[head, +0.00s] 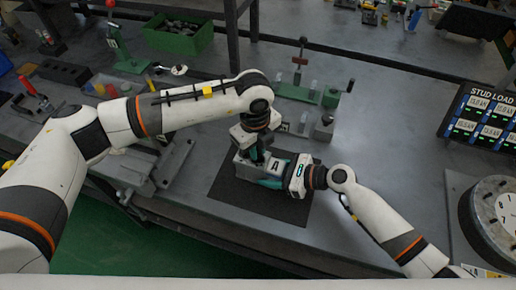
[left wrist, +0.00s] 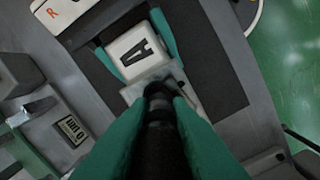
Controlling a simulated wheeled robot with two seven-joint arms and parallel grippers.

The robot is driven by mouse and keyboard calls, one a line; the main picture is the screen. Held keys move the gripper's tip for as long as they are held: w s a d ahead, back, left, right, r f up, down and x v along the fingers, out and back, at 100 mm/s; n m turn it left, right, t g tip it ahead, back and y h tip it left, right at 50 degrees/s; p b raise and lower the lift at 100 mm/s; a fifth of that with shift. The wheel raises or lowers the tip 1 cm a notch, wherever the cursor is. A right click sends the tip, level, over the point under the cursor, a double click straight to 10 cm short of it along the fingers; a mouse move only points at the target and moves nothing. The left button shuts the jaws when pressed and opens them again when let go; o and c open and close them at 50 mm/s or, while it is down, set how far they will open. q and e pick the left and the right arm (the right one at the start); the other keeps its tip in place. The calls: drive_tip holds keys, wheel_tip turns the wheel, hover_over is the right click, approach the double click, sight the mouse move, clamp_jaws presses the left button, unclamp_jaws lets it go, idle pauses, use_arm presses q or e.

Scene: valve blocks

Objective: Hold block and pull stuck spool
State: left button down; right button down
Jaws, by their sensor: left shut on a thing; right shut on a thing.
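The pale valve block (head: 277,165), marked with a black A, sits on a dark mat (head: 243,194). My right gripper (head: 270,175) is shut on it, one teal finger along each side; this also shows in the left wrist view, with the block (left wrist: 128,52) between the teal fingers. My left gripper (head: 255,155) is just left of the block. In the left wrist view its large teal fingers are shut on the black spool (left wrist: 158,105) at the block's grey end. How far the spool stands out of the block cannot be told.
A green fixture (head: 303,95) with clear tubes stands behind the mat. A grey metal frame (head: 172,165) lies left of it. A round drum (head: 492,210) and a STUD LOAD display (head: 482,117) are at right. Open bench lies right of the mat.

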use_arm(q)
wheel_tip(320, 180, up, 10)
drive_tip(key=shift+f, duration=0.15)
use_arm(e)
drive_tip(key=shift+f, duration=0.1)
drive_tip(key=shift+c, duration=2.2)
unclamp_jaws()
drive_tip(key=v, duration=1.1)
drive_tip(key=shift+s+d, duration=0.2)
drive_tip(key=shift+d, duration=0.05)
drive_tip(key=shift+d+r, duration=0.25)
drive_tip(key=shift+r, duration=0.1)
